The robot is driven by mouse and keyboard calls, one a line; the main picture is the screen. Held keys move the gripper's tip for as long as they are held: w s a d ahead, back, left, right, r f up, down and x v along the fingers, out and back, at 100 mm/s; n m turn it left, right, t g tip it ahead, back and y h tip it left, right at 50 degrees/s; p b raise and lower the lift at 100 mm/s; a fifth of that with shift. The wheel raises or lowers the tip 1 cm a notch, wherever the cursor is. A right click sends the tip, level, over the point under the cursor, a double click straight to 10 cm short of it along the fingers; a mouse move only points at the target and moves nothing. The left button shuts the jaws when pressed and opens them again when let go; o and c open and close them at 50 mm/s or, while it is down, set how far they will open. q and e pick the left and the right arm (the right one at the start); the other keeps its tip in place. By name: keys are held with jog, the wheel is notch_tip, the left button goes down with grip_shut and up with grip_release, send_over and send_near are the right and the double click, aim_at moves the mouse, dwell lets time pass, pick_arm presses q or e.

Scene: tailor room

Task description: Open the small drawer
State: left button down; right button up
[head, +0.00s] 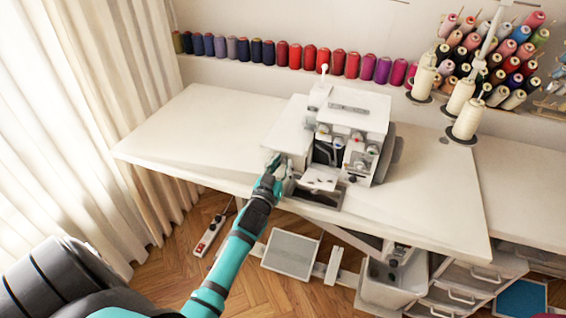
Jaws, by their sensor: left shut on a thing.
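A white overlock sewing machine (352,115) stands on the white table (430,200). A pale box-shaped part (284,128) forms its left side, and a small open dark-edged tray or cover (318,193) juts out at its front. I cannot tell for sure which part is the small drawer. My left gripper (275,163) is at the machine's lower front-left corner, shut on a small part there; the fingers hide most of it. Drawers with pale handles (462,297) show under the table at the lower right. My right gripper is out of view.
Thread cones (461,96) stand right of the machine, with spools (310,58) along the wall. The table's left part is clear. Below are a power strip (210,236), a pedal (290,254) and a bin (395,278). A curtain (90,110) hangs left.

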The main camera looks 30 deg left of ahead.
pick_arm(q)
jog(key=p+v, duration=0.4)
jog(key=v, duration=0.9)
jog(key=shift+s, duration=0.25)
jog(key=shift+d, duration=0.1)
jog(key=c, duration=1.2)
grip_release()
jog(key=v, duration=0.7)
jog(key=shift+s+d, duration=0.15)
jog(key=shift+s, duration=0.05)
